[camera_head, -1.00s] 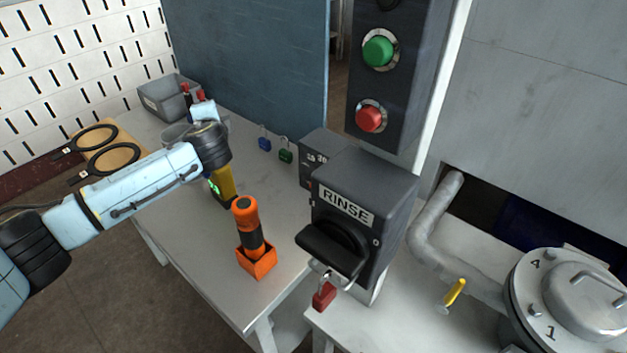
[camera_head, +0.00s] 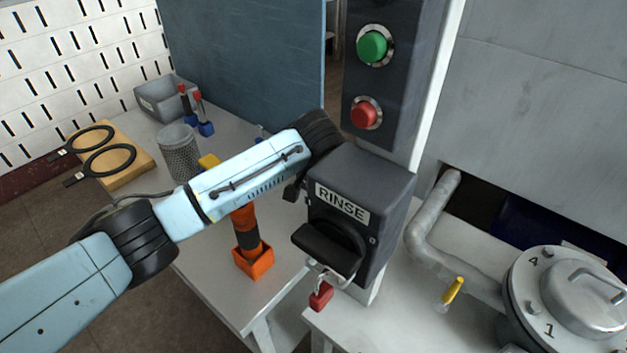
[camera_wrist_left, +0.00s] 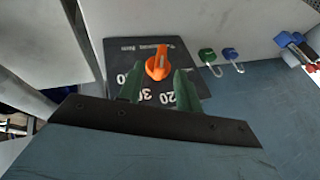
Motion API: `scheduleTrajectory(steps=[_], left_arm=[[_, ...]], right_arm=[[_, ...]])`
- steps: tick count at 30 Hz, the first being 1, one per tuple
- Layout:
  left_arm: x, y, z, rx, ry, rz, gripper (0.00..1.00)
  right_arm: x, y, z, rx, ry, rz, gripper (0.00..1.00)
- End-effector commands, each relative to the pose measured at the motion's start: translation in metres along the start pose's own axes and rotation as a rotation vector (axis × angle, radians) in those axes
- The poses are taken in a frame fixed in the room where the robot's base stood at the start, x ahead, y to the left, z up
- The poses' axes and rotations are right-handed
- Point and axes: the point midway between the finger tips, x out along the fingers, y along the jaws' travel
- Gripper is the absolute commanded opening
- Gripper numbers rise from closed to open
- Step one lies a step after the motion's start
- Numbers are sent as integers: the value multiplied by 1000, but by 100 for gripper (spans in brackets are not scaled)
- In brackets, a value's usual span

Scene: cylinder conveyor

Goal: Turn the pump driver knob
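The orange knob (camera_wrist_left: 157,64) sits on a dark dial plate (camera_wrist_left: 122,52) with white numbers in the left wrist view. My left gripper (camera_wrist_left: 159,78) is open, with its two green fingers apart and pointing towards the knob. In that view the knob shows between the fingertips; whether they touch it I cannot tell. In the head view my left arm reaches across to the black RINSE box (camera_head: 365,190). The gripper, the knob and its dial plate are hidden there behind the arm and box. My right gripper is not in view.
The RINSE box has a black handle (camera_head: 325,250) with a red padlock (camera_head: 320,296) below. A panel with a green button (camera_head: 372,47) and a red button (camera_head: 364,114) stands above. An orange-handled tool in an orange holder (camera_head: 254,263) stands under my forearm.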

Motion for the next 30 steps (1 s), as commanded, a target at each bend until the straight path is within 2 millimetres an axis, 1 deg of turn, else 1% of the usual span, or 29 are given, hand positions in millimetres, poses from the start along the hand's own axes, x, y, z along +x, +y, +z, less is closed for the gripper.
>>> scheduleTrajectory(steps=[1, 3, 9, 14, 21, 22, 27, 30], left_arm=[[10, 0, 0, 0, -2, 0, 35], [21, 0, 0, 0, -2, -1, 35], [41, 0, 0, 1, 1, -1, 35], [47, 0, 0, 1, 1, -1, 35], [48, 0, 0, 1, 2, -1, 35], [48, 0, 0, 1, 2, -1, 33], [48, 0, 0, 1, 1, -1, 11], [48, 0, 0, 1, 1, -1, 0]], right_arm=[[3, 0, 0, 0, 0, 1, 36], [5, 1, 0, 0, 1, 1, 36], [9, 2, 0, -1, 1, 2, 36], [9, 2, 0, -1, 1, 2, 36], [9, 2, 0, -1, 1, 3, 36], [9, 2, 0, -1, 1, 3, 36], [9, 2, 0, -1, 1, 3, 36], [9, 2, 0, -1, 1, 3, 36]])
